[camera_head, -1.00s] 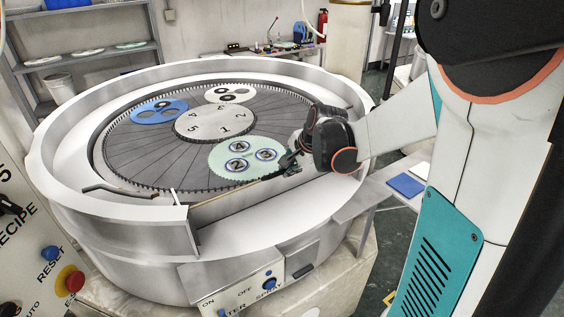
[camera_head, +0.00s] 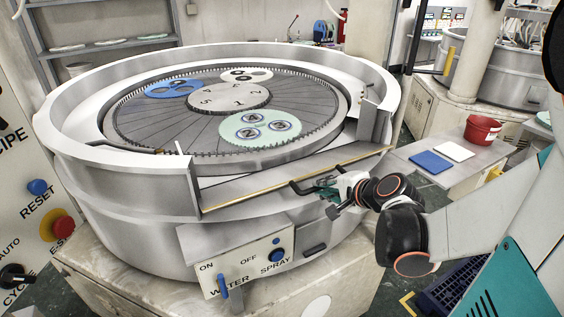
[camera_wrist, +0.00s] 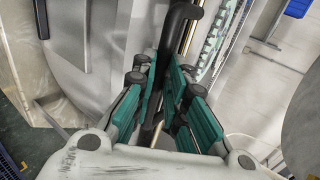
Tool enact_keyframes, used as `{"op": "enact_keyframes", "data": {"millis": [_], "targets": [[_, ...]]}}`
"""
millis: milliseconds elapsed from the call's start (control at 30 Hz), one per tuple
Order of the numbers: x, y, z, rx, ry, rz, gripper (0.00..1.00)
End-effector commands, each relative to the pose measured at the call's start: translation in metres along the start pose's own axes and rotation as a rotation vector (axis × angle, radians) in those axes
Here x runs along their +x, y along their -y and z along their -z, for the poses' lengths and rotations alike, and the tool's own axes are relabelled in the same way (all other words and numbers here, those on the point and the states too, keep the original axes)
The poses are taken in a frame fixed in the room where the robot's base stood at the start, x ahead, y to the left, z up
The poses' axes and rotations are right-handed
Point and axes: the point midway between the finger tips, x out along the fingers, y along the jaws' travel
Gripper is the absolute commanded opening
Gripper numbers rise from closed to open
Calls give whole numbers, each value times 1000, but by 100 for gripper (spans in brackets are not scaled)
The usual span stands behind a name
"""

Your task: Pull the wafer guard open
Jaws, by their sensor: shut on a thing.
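The wafer guard (camera_head: 250,187) is a grey panel with a brass-coloured edge across the front gap in the round machine's rim. It leans outward, away from the plate. Its black bar handle (camera_head: 302,190) stands on its outer side. My gripper (camera_head: 328,188) is outside the rim, shut on this handle. In the wrist view, the dark handle (camera_wrist: 178,30) passes between the green finger pads of my gripper (camera_wrist: 163,85). The fingers hide part of the handle. A mint carrier (camera_head: 262,133) with several numbered wafers lies on the plate behind the guard.
A control box (camera_head: 240,262) with water and spray switches sits below the guard. A side table (camera_head: 455,168) at the right bears a blue pad, a white pad and a red bucket (camera_head: 482,130). A panel (camera_head: 32,150) with a red emergency button stands at the left.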

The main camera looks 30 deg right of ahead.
Motion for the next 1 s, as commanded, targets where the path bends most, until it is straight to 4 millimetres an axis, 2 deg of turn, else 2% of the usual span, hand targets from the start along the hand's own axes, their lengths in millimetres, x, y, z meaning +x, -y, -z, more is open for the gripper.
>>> {"op": "enact_keyframes", "data": {"millis": [33, 200, 733, 767, 800, 833, 1000], "targets": [[3, -7, 0, 2, 2, 0, 0], [6, -16, -1, 3, 3, -1, 0], [7, -18, -1, 3, 3, 0, 0], [7, -18, -1, 3, 3, 0, 19], [7, -18, -1, 3, 3, 0, 29], [7, -18, -1, 3, 3, 0, 33], [7, -18, 0, 2, 2, 0, 33]]}}
